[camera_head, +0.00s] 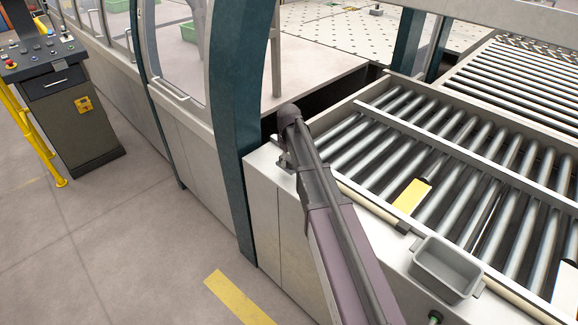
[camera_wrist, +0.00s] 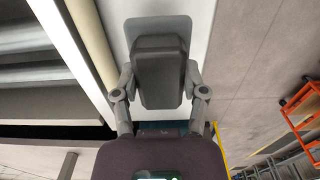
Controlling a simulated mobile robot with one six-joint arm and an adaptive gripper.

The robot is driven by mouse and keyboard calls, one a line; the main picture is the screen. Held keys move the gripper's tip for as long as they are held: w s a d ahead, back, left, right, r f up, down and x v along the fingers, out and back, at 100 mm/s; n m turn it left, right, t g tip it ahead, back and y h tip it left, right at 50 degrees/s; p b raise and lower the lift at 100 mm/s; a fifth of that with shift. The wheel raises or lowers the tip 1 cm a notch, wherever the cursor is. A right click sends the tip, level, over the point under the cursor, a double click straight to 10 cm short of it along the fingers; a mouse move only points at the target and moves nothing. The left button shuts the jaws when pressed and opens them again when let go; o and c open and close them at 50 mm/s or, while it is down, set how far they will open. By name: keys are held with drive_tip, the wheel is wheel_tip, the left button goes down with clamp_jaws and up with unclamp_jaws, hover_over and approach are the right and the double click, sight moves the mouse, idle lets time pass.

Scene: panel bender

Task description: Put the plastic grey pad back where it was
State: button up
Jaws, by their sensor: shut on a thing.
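The grey pad (camera_wrist: 160,72) is a dark grey block with bevelled ends, in the middle of the wrist view. My gripper (camera_wrist: 160,80) is shut on it, with one finger on each side. Beyond the pad lies a flat, light grey plate with rounded corners (camera_wrist: 158,24), on a white surface. Whether the pad touches the plate I cannot tell. In the head view my gripper (camera_head: 286,160) is over the white machine top beside the dark blue post; the pad cannot be made out clearly there.
A roller table (camera_head: 480,150) lies to the right, with a yellow piece (camera_head: 411,196) among its rollers. A grey bin (camera_head: 446,266) stands on its near edge. A dark blue post (camera_head: 237,110) rises close left of my gripper. A control console (camera_head: 68,100) stands far left.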

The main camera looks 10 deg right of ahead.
sight(289, 165)
drive_tip(key=shift+w+d+f+b, duration=0.1)
drive_tip(key=shift+w+f+b, duration=0.15)
drive_tip(key=shift+f+b, duration=0.25)
drive_tip(key=shift+w+d+f+b, duration=0.1)
drive_tip(key=shift+w+f+b, duration=0.15)
drive_tip(key=shift+f+b, duration=0.2)
drive_tip(key=shift+a+f+b, duration=0.1)
drive_tip(key=shift+f+b, duration=0.75)
drive_tip(key=shift+f, duration=0.2)
drive_tip(key=o, duration=1)
drive_tip(key=shift+r, duration=0.25)
wheel_tip(289, 165, up, 12)
drive_tip(key=p, duration=1.2)
drive_tip(key=shift+s, duration=0.1)
